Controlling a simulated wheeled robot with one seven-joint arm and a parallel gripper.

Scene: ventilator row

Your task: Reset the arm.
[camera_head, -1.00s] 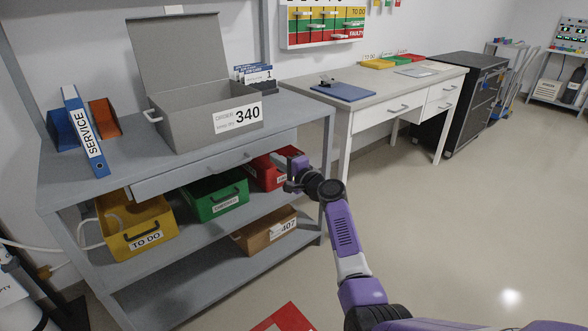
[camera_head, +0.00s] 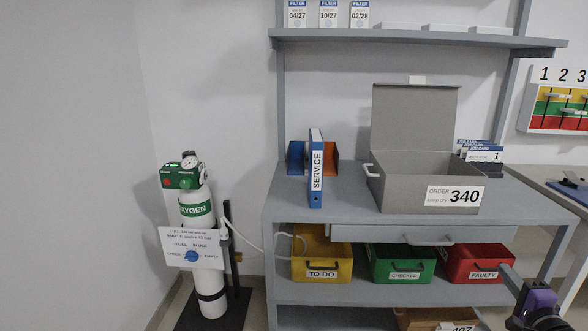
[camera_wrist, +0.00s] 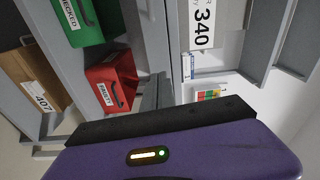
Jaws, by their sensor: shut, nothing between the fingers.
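My arm shows only at the lower right corner of the head view, with my gripper (camera_head: 511,278) in front of the red FAULTY bin's right side. The gripper's fingers are together and hold nothing. The wrist view looks sideways at the red FAULTY bin (camera_wrist: 112,80), the green CHECKED bin (camera_wrist: 85,20) and the cardboard box labelled 407 (camera_wrist: 35,85).
A grey bench (camera_head: 272,215) carries the open grey ORDER 340 box (camera_head: 400,192) and a blue SERVICE binder (camera_head: 316,185). A yellow TO DO bin (camera_head: 322,262) stands below. An oxygen cylinder (camera_head: 200,240) stands left of the bench. A desk (camera_head: 560,205) is at the right.

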